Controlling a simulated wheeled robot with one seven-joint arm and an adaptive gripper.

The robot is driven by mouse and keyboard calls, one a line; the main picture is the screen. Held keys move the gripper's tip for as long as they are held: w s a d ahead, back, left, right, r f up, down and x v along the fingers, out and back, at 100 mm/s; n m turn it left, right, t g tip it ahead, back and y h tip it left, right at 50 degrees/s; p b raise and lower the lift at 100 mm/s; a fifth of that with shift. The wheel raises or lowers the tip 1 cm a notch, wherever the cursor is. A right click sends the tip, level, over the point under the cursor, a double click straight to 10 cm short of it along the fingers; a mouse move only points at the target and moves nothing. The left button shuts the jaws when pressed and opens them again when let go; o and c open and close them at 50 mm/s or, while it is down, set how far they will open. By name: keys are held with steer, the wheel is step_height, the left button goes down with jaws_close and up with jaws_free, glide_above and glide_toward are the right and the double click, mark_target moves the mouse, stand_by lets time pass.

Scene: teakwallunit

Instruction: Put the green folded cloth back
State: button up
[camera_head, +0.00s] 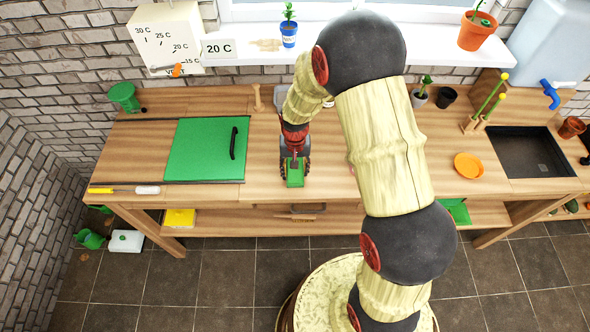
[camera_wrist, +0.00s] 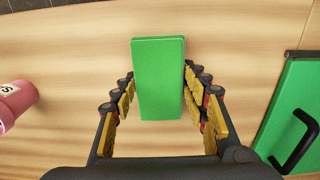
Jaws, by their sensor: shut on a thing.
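The green folded cloth (camera_head: 295,176) is a flat rectangular block at the front half of the wooden worktop, left of the middle in the head view. My gripper (camera_head: 295,160) points down onto it and is shut on it. In the wrist view the cloth (camera_wrist: 158,72) lies between my two fingers (camera_wrist: 160,97), with its long side running away from the palm. Whether it touches the worktop or hangs just above it I cannot tell. A green item (camera_head: 457,211) sits on the lower shelf to the right, partly hidden by my arm.
A green panel with a black handle (camera_head: 207,150) lies left of my gripper. A yellow item (camera_head: 180,218) is on the lower shelf (camera_head: 235,222) at left. An orange dish (camera_head: 468,165) and a dark sink (camera_head: 530,153) are at right. A pink cup (camera_wrist: 14,103) shows in the wrist view.

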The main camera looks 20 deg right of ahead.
steer(key=o, duration=1.1)
steer(key=shift+f, duration=0.1)
steer(key=s+r+n+t+p, duration=0.1)
steer(key=s+r, duration=0.3)
steer(key=r, duration=1.1)
steer(key=s+r+n+t+p, duration=0.15)
steer(key=s+r, duration=0.25)
steer(key=r, duration=1)
steer(key=s+r+t, duration=0.1)
steer(key=s+r, duration=0.3)
steer(key=s, duration=0.3)
steer(key=s+r+n+t, duration=0.1)
steer(key=s+r+t, duration=0.1)
steer(key=s+r, duration=0.2)
steer(key=s, duration=0.3)
steer(key=shift+r+b, duration=0.25)
steer(key=shift+b, duration=0.15)
